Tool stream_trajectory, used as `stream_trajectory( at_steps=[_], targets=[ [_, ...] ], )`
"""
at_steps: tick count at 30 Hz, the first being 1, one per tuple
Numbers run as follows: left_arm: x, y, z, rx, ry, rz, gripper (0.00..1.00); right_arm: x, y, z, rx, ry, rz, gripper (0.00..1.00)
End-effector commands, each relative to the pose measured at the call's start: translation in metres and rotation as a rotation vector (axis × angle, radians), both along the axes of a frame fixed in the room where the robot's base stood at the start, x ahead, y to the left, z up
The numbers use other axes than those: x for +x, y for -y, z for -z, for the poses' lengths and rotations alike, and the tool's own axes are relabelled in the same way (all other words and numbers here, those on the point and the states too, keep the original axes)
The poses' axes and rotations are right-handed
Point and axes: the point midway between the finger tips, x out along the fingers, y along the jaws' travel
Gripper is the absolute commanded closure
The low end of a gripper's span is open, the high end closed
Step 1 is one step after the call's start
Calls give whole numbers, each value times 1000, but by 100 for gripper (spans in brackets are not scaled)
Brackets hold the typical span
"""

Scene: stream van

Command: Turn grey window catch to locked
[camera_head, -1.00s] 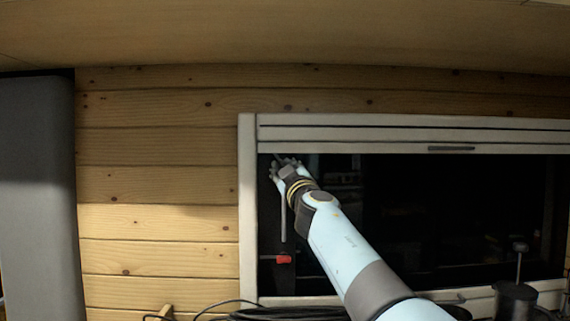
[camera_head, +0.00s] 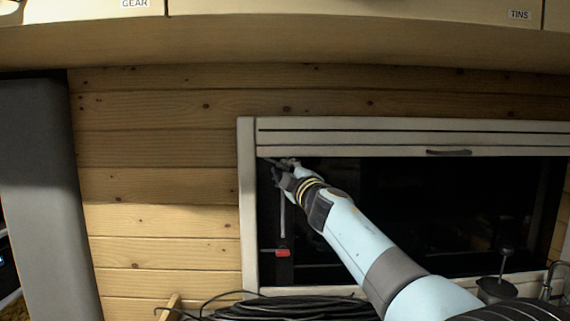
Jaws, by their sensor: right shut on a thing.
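My right gripper (camera_head: 284,172) is at the upper left corner of the dark window (camera_head: 420,210), just below the pale blind housing. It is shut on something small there. The fingers hide most of what they hold, and I cannot make out the grey catch clearly. A thin grey bar (camera_head: 283,218) hangs below the gripper along the left side of the pane. My left gripper does not show.
The pale window frame (camera_head: 248,210) borders the pane, with the blind's handle (camera_head: 449,153) at upper right. Coiled black cable (camera_head: 290,308) lies below the window. Overhead lockers labelled GEAR (camera_head: 134,4) and TINS (camera_head: 519,15) cross the top. A grey panel (camera_head: 40,190) stands at left.

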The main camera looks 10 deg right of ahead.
Motion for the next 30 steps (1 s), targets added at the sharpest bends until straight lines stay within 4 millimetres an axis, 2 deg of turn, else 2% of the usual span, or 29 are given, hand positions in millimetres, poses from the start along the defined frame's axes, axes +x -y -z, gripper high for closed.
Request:
stream_trajectory(
  at_steps=[10,11,16,26,30],
  targets=[
    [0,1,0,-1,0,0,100,0,0,3,-4,-4,1,100],
    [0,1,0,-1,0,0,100,0,0,3,-4,-4,1,86],
    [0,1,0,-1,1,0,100,0,0,2,-2,-3,0,64],
    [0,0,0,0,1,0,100,0,0,0,-2,-1,0,64],
    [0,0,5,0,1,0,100,0,0,1,12,5,0,64]
  ],
)
